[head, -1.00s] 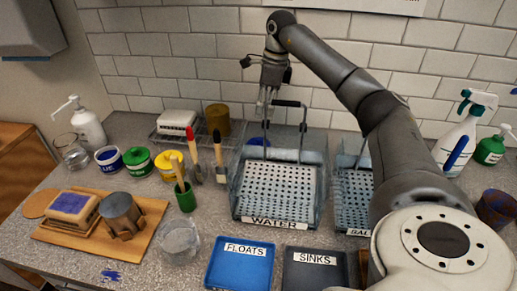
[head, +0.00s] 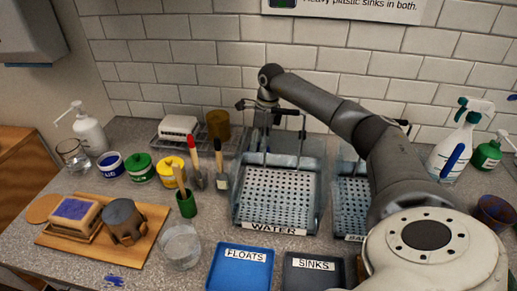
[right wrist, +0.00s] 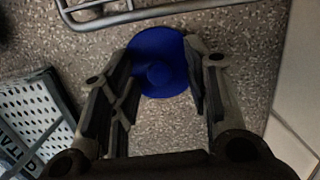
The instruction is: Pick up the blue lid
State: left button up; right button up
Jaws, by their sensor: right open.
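The blue lid (right wrist: 158,82) lies on the speckled counter in the right wrist view, a round disc with a raised knob. My right gripper (right wrist: 160,58) is open above it, one finger at each side of the lid; contact cannot be told. In the head view my right gripper (head: 264,124) reaches down behind the WATER tank (head: 276,230), and I cannot make out the lid there. My left gripper is not in view.
A wire rack (right wrist: 110,16) lies just beyond the lid, and the perforated basket (right wrist: 30,112) of the tank is close on the left. Tiled wall stands behind. Paint pots and brushes stand left of the tank in the head view.

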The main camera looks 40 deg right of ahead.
jog(key=c, duration=0.9)
jog(key=shift+o, duration=0.2)
